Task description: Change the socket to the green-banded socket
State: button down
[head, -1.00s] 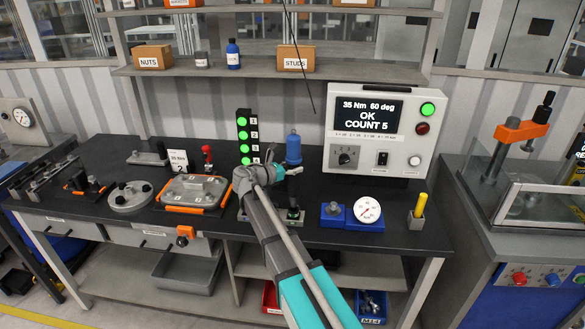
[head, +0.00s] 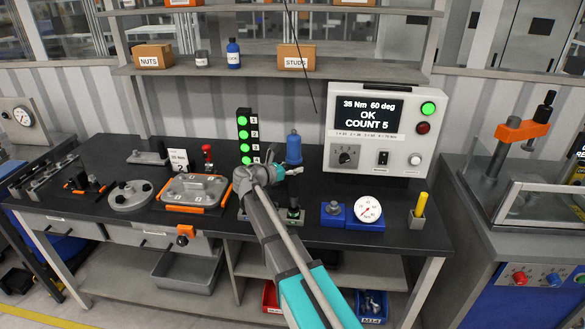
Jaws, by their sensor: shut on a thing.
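My gripper (head: 290,171) is at the middle of the bench, partly hidden by my own wrist. It is shut on the blue upright tool (head: 293,148), just below its blue body. A dark shaft (head: 293,188) runs down below the gripper. Under it, a small green-marked piece (head: 293,213) sits at the front of the bench; I cannot tell for sure whether it is the green-banded socket, or whether the shaft touches it. My arm hides much of the area to its left.
A controller box (head: 377,130) reading OK, COUNT 5 stands behind on the right. A blue block with a dial gauge (head: 368,209) and a yellow-handled tool (head: 420,205) are to the right. An orange-edged cover plate (head: 194,188) lies left. A green-lit stack (head: 244,135) stands behind.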

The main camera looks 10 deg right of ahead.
aim_at(294, 175)
jog(key=shift+f+b, duration=0.7)
jog(key=shift+f, duration=0.05)
dwell(1.2)
jog(key=shift+f+b, duration=0.75)
jog(key=shift+f, duration=0.1)
dwell(0.8)
jog(key=shift+r, duration=0.25)
jog(key=shift+r+p, duration=2.05)
jog(key=shift+p, duration=0.15)
